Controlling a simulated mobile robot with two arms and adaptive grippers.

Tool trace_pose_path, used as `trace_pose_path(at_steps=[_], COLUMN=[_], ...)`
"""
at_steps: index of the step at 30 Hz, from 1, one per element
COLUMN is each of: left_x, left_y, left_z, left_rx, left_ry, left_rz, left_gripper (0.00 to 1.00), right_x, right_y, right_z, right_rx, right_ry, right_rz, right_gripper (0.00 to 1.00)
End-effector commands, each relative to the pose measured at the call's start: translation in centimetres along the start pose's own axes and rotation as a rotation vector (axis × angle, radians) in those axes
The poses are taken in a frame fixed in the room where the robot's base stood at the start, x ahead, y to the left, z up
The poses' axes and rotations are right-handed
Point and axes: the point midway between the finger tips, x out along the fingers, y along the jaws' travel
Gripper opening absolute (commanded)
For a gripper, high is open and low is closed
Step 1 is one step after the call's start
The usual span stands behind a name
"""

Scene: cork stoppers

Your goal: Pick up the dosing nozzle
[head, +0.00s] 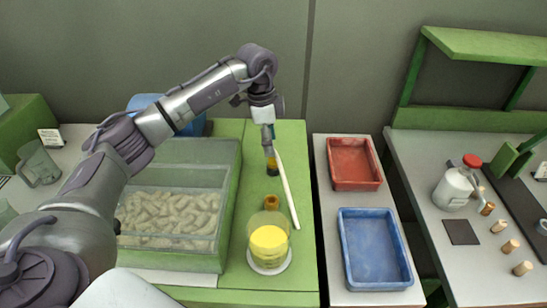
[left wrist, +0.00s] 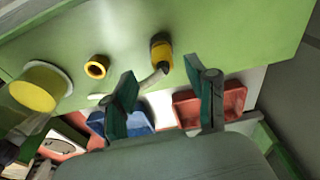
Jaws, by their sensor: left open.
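A long pale rod, which looks like the dosing nozzle (head: 288,190), slants across the green mat below my left gripper (head: 269,143). The gap between fingers and tube is hard to judge. My right gripper is not in view.
A glass with yellow liquid (head: 269,240) and a small orange ring (head: 271,202) stand near the nozzle. A clear bin of corks (head: 172,220) is to the left. Red (head: 354,164) and blue (head: 374,250) trays are to the right. A red-capped bottle (head: 455,187) stands farther right.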

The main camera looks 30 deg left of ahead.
Motion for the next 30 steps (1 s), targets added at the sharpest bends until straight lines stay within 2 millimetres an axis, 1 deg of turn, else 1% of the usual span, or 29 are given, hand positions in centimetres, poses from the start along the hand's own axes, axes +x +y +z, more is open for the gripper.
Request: trace_pose_path(at_steps=[1,3,6,9,13,16,21,23,30], left_x=[0.2,0.6,1.9,3.5,5.0,5.4,5.5,5.4,5.4], left_y=[0.0,0.0,-0.1,-0.2,-0.2,-0.3,-0.3,-0.3,-0.3], left_z=[0.0,-0.1,-0.2,-0.4,-0.3,-0.3,-0.3,-0.3,-0.3], left_rx=[0.000,0.000,0.000,0.001,0.000,0.000,0.001,0.001,0.001], left_ry=[0.000,0.000,-0.003,-0.001,0.000,0.001,0.001,0.001,0.001], left_rz=[0.000,0.002,0.004,0.004,0.002,0.001,0.000,0.000,0.000], left_gripper=[0.57,0.57,0.57,0.57,0.57,0.57,0.57,0.47,0.07], right_x=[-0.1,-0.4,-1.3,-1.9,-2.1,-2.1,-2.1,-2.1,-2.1], right_y=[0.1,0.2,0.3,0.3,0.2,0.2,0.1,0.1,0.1], right_z=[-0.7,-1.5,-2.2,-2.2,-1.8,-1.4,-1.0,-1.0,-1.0], right_rx=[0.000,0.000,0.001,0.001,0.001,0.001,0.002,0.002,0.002], right_ry=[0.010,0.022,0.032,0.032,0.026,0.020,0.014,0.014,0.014], right_rz=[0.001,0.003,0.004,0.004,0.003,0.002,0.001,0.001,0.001], right_gripper=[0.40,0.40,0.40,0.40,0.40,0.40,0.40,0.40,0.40])
